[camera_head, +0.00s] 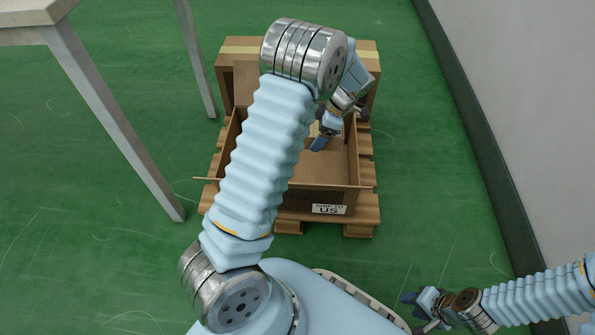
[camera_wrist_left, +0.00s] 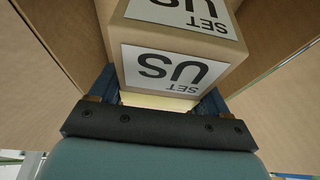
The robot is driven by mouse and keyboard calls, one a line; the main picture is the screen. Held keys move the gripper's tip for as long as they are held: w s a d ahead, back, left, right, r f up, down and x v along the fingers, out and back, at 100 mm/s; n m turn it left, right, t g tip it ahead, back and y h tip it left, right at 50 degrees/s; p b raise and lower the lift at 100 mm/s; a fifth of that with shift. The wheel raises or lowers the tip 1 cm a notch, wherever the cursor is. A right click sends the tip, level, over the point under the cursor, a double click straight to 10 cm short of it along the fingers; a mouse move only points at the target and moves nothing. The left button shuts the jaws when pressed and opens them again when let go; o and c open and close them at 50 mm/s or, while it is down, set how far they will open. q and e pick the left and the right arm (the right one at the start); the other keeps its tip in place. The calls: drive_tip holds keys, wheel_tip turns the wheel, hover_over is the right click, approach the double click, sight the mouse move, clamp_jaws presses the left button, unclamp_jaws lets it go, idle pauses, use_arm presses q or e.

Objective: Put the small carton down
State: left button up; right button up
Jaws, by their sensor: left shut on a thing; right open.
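The small carton (camera_wrist_left: 185,45) is brown with white labels reading "SET US". It sits between the blue fingers of my left gripper (camera_wrist_left: 155,92), which is shut on it. In the head view my left gripper (camera_head: 320,141) reaches down into the open cardboard box (camera_head: 308,199); the arm hides most of the carton there. Brown cardboard walls surround the carton in the left wrist view. I cannot tell whether it touches the box floor. My right gripper (camera_head: 412,312) is open and empty at the lower right, away from the box.
The open box stands on a wooden pallet (camera_head: 290,221). A larger taped carton (camera_head: 369,62) stands behind it. A table with metal legs (camera_head: 122,125) is at the left, and a grey wall (camera_head: 530,110) is at the right. Green floor is clear on both sides of the pallet.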

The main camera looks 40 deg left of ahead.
sight(336, 143)
use_arm(q)
drive_tip(key=shift+s+f+b, duration=0.1)
drive_tip(key=shift+f+b, duration=1.35)
drive_tip(key=shift+f, duration=3.9)
drive_tip(key=o, duration=1.4)
drive_tip(key=shift+s+f, duration=0.1)
drive_tip(key=shift+s, duration=0.05)
drive_tip(key=shift+r, duration=0.25)
drive_tip(key=p+v, duration=0.3)
drive_tip(key=v, duration=1)
drive_tip(key=shift+a, duration=0.15)
